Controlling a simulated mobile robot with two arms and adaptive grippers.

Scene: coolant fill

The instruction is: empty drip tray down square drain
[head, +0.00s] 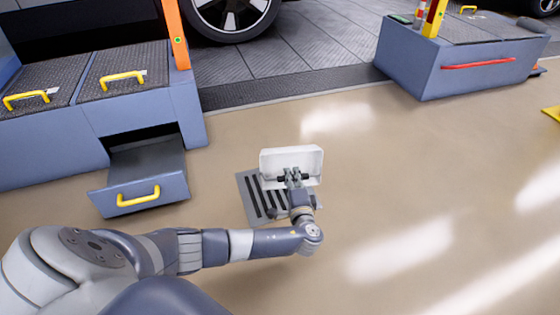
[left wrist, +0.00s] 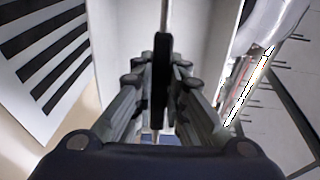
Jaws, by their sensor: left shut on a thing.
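The white drip tray (head: 291,157) is held by my left gripper (head: 292,177) above the floor. It is tipped up, with its shallow rimmed face turned toward the head camera. The square drain (head: 255,197), a grey grate with dark slots, lies in the floor below the tray, partly hidden by my gripper and the tray. The drain's slots (left wrist: 45,55) show at the left there. No liquid can be made out. My right gripper is not in view.
An open grey drawer (head: 140,180) with a yellow handle juts from the blue cabinet (head: 70,135) at left. A blue platform (head: 455,65) stands at upper right, and a car wheel (head: 233,15) is at the back. The floor right of the drain is clear.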

